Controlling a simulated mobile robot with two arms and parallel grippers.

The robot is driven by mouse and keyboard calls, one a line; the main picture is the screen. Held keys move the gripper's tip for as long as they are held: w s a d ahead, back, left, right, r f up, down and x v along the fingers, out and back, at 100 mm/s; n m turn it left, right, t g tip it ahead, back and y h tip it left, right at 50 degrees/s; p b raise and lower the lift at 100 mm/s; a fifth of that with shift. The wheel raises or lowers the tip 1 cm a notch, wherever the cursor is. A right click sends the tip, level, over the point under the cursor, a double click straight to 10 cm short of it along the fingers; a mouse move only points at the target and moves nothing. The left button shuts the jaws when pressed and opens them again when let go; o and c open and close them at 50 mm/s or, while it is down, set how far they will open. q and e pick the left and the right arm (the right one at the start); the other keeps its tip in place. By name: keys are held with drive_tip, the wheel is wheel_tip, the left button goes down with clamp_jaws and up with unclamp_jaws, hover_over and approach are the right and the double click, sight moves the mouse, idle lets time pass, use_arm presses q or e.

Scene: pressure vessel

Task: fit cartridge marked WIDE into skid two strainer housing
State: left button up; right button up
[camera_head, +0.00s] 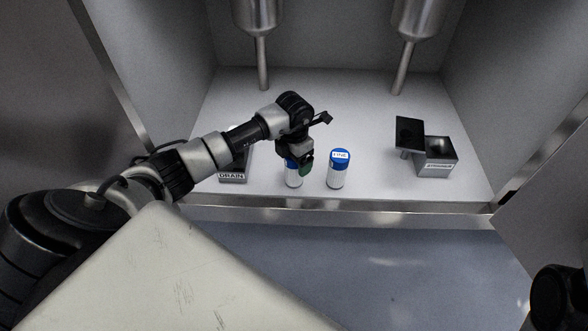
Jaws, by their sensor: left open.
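My left gripper (303,163) reaches in from the left and is open, pointing down at the top of a white cartridge (293,180). It hides most of that cartridge's top, and no marking on it can be read. A second cartridge (337,177), white with a blue cap, stands upright just right of it. The label on its cap seems to read FINE. My right gripper is not in view.
A black plate (409,132) stands tilted at the housing's left. A box labelled DRAIN (232,177) sits at the left, partly behind my arm. Two metal vessels (259,15) with downpipes hang at the back. The floor between the cartridges and the housing is clear.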

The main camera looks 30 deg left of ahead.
use_arm(q)
drive_tip(key=shift+f, duration=0.2)
drive_tip(key=c, duration=1.1)
drive_tip(key=shift+r, duration=0.1)
